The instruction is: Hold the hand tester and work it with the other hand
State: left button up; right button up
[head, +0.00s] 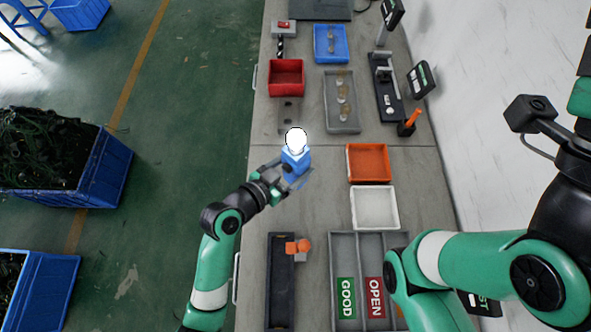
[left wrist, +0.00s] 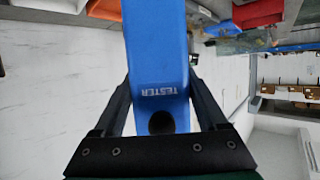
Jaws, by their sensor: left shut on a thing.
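The hand tester (head: 296,160) is a blue body with a bright white round top, held above the middle of the bench. My left gripper (head: 274,180) is shut on it. In the left wrist view the blue tester (left wrist: 157,50) stands between the two dark fingers of my left gripper (left wrist: 163,100), with the word TESTER and a dark round hole near its lower end. My right arm comes in at the lower right of the head view, and its gripper is out of the picture.
Below the tester, an orange tray (head: 368,180) and a white tray (head: 375,226) are on the bench. A grey bin (head: 343,240) has GOOD and OPEN labels. A dark tray (head: 280,295) holds orange pieces. A red bin (head: 286,92), blue tray (head: 317,40) and grey tray (head: 330,100) stand farther back.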

pick_arm(q)
jog(key=w+b, duration=0.1)
jog(key=w, duration=0.3)
jog(key=shift+w+r+b, duration=0.1)
jog(key=shift+w+b, duration=0.05)
jog(key=shift+b, duration=0.15)
pick_arm(e)
jog(key=shift+f, duration=0.85)
pick_arm(q)
notch_tip(320, 180, down, 12)
jog(key=b, duration=1.1)
jog(key=shift+f, duration=0.25)
pick_arm(e)
notch_tip(320, 180, down, 12)
jog(key=shift+r, duration=0.25)
pick_arm(q)
jog(key=shift+f+b, duration=0.2)
jog(key=shift+b, duration=0.25)
pick_arm(e)
jog(key=shift+f, duration=0.25)
jog(key=shift+c, duration=0.2)
grip_shut()
dwell(2.5)
